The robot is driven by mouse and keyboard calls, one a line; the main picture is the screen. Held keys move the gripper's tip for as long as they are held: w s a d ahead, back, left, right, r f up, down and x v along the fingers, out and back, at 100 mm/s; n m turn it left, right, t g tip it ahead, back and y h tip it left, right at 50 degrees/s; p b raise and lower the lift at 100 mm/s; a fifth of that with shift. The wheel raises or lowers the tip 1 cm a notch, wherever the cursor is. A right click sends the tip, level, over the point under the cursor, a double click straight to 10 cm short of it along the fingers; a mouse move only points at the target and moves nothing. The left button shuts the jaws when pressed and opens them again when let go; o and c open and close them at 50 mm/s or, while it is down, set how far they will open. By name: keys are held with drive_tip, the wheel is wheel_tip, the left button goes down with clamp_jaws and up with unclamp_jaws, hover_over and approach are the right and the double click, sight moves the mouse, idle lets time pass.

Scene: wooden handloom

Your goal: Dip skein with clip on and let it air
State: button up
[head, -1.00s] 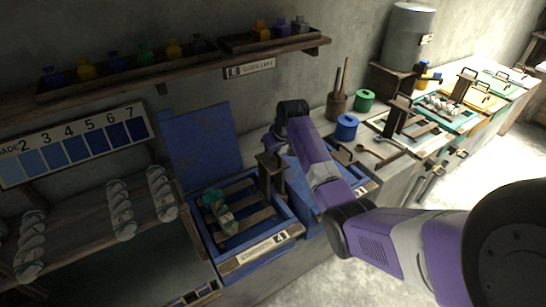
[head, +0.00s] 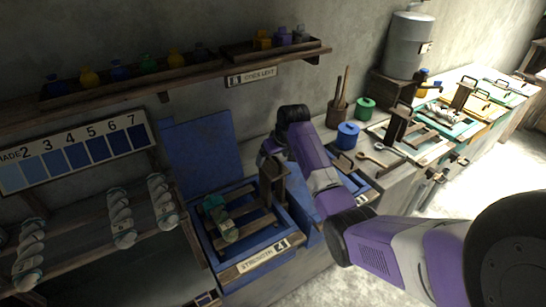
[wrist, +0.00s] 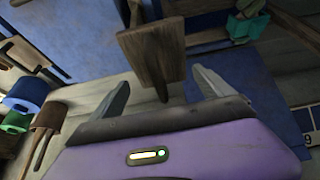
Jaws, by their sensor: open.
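The pale skein (head: 228,228) with its teal clip (head: 213,203) lies on the slatted wooden rack (head: 262,221) in the blue vat at centre left. The rack's upright wooden handle (head: 271,172) stands at its back right. My gripper (head: 268,153) is just behind the handle top. In the wrist view my gripper (wrist: 161,84) is open, and the handle's wooden block (wrist: 152,52) shows ahead between the finger directions. I cannot tell whether a finger touches it. The teal clip also shows at the top right of the wrist view (wrist: 247,27). The liquid under the rack is hard to see.
A blue lid (head: 201,145) stands open behind the vat. Several twisted skeins (head: 122,218) hang on a rack at left under the shade card (head: 75,151). A shelf (head: 180,78) with bottles runs above. A blue pot (head: 348,135) and a tool holder (head: 337,113) stand right of my gripper.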

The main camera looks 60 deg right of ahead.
drive_tip(key=shift+r, duration=3.5)
drive_tip(key=w+d+r+m+t+h, duration=0.1)
drive_tip(key=w+d+r+t+h, duration=0.1)
drive_tip(key=w+r+t+h, duration=0.4)
drive_tip(key=s+a+f+n+t+b, duration=0.1)
drive_tip(key=s+a+f+t+b, duration=0.2)
drive_tip(key=a, duration=0.9)
drive_tip(key=s+a+f+t, duration=0.2)
drive_tip(key=s+a, duration=0.3)
drive_tip(key=a, duration=0.8)
drive_tip(key=s+a+f+n+y+b, duration=0.2)
drive_tip(key=s+a+n+y, duration=0.1)
drive_tip(key=s+a, duration=0.9)
drive_tip(key=s+a+f+n+y+b, duration=0.2)
drive_tip(key=s+a+y, duration=0.3)
drive_tip(key=s+a, duration=0.7)
drive_tip(key=s+n, duration=0.1)
drive_tip(key=s, duration=0.3)
drive_tip(key=shift+s+a+g+y, duration=0.15)
drive_tip(key=shift+s+g+y, duration=0.1)
drive_tip(key=shift+g+y, duration=0.05)
